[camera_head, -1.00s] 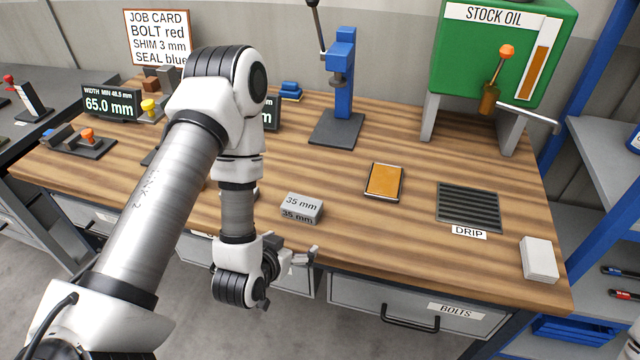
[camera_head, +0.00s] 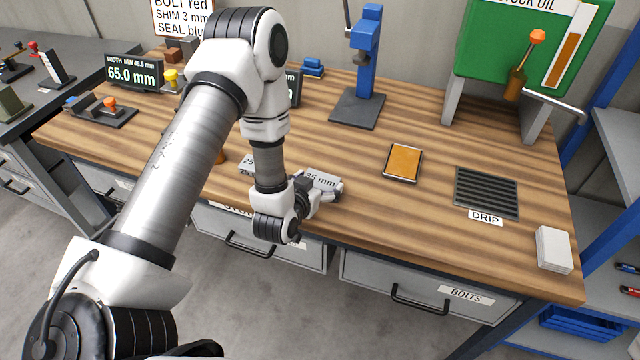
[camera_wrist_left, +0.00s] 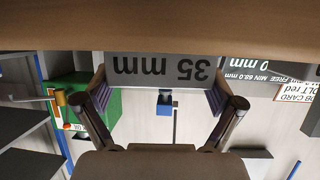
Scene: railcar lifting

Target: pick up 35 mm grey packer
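The 35 mm grey packer (camera_head: 322,180) lies near the front edge of the wooden bench, partly hidden by my left gripper (camera_head: 328,192). In the left wrist view the packer (camera_wrist_left: 160,69) appears upside down, its label facing the camera. The left gripper's fingers (camera_wrist_left: 159,92) are spread wide, one at each end of the packer. Whether both pads touch it is hard to tell. The packer appears to be still at the bench surface. My right gripper is not in view.
Another grey block (camera_head: 248,165) is close left of the packer, mostly hidden behind my left arm. An orange-topped tray (camera_head: 403,163) and the drip grate (camera_head: 486,192) lie to the right. A blue press (camera_head: 367,60) stands behind. Bench between packer and orange tray is clear.

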